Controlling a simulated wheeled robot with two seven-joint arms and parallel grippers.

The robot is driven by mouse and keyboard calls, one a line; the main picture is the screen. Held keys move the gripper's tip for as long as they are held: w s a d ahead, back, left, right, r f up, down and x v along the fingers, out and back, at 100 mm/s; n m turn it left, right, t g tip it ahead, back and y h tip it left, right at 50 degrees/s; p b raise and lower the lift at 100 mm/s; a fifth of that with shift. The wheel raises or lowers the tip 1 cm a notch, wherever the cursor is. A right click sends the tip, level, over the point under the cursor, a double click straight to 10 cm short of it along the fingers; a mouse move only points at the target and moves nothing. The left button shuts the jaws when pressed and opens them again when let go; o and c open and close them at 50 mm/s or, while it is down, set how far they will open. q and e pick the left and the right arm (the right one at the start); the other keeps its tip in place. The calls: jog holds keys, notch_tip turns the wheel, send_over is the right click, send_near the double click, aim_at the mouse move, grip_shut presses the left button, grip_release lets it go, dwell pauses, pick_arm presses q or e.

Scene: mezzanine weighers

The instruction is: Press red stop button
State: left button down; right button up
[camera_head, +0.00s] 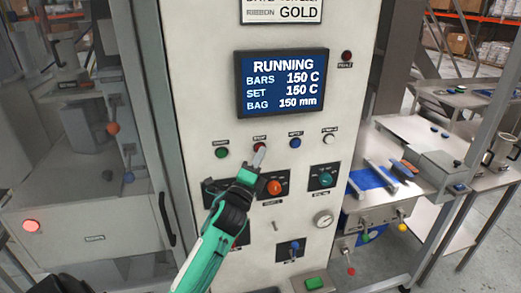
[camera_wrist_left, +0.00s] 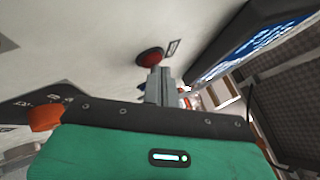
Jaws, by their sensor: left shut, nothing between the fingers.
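The red stop button (camera_head: 259,147) is in the row of small buttons below the screen on the white panel. In the left wrist view the red button (camera_wrist_left: 150,56) shows as a dark red disc just beyond the fingertips. My left gripper (camera_head: 259,157) is shut and empty, its narrow grey fingers pointing up at the button and covering its lower part. In the left wrist view the fingertips (camera_wrist_left: 160,72) overlap the button's lower edge. I cannot tell whether they touch it. My right gripper is not in view.
The screen (camera_head: 282,82) reads RUNNING. A green button (camera_head: 221,152) is left of the red one; blue (camera_head: 295,142) and white (camera_head: 329,138) buttons are right. An orange-red knob (camera_head: 274,187) and a teal knob (camera_head: 325,179) sit below. A steel side table (camera_head: 420,130) stands right.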

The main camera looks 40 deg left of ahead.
pick_arm(q)
jog(key=shift+w+a, duration=0.1)
jog(key=shift+a, duration=0.05)
dwell(0.4)
jog(key=shift+s+d, duration=0.6)
jog(key=shift+d, duration=0.05)
jog(key=shift+s+d, duration=1.6)
jog(key=shift+d, duration=0.3)
